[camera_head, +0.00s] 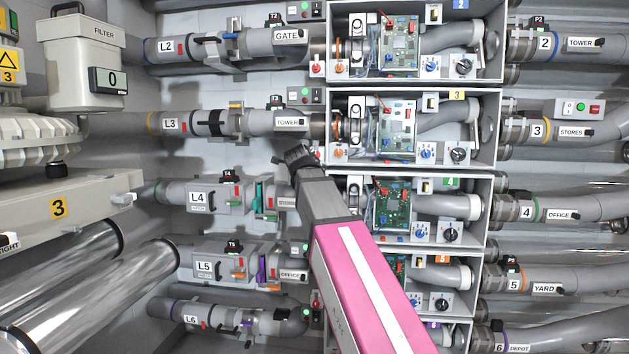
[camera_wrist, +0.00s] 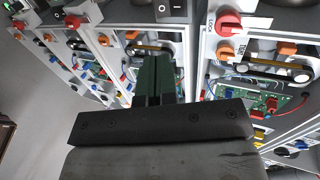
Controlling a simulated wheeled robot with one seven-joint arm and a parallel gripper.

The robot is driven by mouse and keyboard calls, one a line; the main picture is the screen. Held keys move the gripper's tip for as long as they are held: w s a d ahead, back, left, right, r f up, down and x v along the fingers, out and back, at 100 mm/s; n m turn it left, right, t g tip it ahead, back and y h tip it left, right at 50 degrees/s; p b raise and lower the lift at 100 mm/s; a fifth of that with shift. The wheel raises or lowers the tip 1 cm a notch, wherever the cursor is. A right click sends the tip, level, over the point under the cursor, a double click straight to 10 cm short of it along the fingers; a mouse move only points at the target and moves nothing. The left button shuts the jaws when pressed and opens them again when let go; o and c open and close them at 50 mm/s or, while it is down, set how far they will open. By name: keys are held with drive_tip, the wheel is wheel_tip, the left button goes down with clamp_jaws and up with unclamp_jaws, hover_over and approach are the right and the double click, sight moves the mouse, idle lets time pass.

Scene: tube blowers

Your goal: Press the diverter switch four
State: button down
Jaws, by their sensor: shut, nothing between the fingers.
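The box marked 4 (camera_head: 479,184) is in the right middle of the head view, with a green circuit board (camera_head: 394,203) inside. A small dark rocker switch (camera_head: 422,185) sits on its upper part, left of the green 4 label (camera_head: 450,183). My gripper (camera_head: 295,156) is left of the boxes, near the pipe between rows 3 and 4, apart from that switch. In the wrist view my gripper's dark fingers (camera_wrist: 155,80) are together, with nothing between them. A black rocker switch (camera_wrist: 171,10) shows at the top there; its number is not visible.
Similar boxes marked 3 (camera_head: 494,130) and 5 (camera_head: 474,273) stand above and below. Knobs (camera_head: 450,235) and pipes (camera_head: 460,206) crowd the box fronts. My pink arm covers parts of the lower boxes. A red knob (camera_wrist: 228,22) is near the wrist view's switch.

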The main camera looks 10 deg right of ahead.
drive_tip(key=shift+w, duration=0.1)
idle(0.3)
drive_tip(key=x, duration=1.4)
drive_tip(key=shift+w+d+f+t, duration=0.1)
drive_tip(key=shift+f+t, duration=0.05)
drive_tip(key=shift+t, duration=0.15)
